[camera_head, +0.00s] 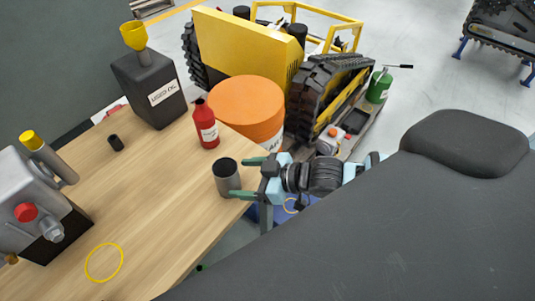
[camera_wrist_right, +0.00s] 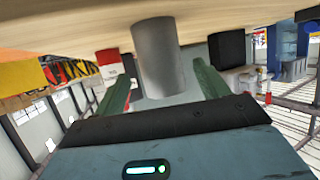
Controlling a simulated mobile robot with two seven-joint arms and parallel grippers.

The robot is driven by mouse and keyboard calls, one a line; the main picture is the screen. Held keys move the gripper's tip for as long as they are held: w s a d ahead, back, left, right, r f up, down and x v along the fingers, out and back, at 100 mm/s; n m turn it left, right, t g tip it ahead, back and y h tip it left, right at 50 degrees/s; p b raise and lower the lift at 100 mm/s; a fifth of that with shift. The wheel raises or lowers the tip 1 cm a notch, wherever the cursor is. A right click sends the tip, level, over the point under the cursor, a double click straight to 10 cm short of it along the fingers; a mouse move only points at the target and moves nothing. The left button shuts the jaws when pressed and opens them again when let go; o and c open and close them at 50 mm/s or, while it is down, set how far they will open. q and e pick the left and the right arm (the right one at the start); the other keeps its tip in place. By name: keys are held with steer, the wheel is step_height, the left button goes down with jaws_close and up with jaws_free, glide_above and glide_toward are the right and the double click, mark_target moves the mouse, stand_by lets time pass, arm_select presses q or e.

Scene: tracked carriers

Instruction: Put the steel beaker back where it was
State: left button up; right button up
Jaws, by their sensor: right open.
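The steel beaker (camera_head: 227,178) stands upright on the wooden table (camera_head: 150,200), near its right edge. My right gripper (camera_head: 239,178) is at the beaker's right side, low and level, with its green fingers open. One finger points past the far side of the beaker and the other past the near side. In the right wrist view the beaker (camera_wrist_right: 160,58) shows between the spread fingers (camera_wrist_right: 162,88), with a gap on either side. A yellow ring (camera_head: 104,262) is marked on the table's front part, with nothing in it. My left gripper is not in view.
A red bottle (camera_head: 207,128) stands behind the beaker. A grey metal machine (camera_head: 40,210) stands at left. The middle of the table is clear.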

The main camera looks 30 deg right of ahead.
steer(key=v, duration=0.6)
steer(key=shift+s+d+r, duration=0.2)
steer(key=shift+s, duration=0.05)
steer(key=s+a+f+m+g+h, duration=0.1)
steer(key=s+f+m+h, duration=0.5)
steer(key=s+f, duration=1.6)
steer(key=shift+s+f+m+g+h, duration=0.25)
steer(key=shift+f+m+g+h, duration=0.05)
steer(key=shift+f+g+h, duration=0.2)
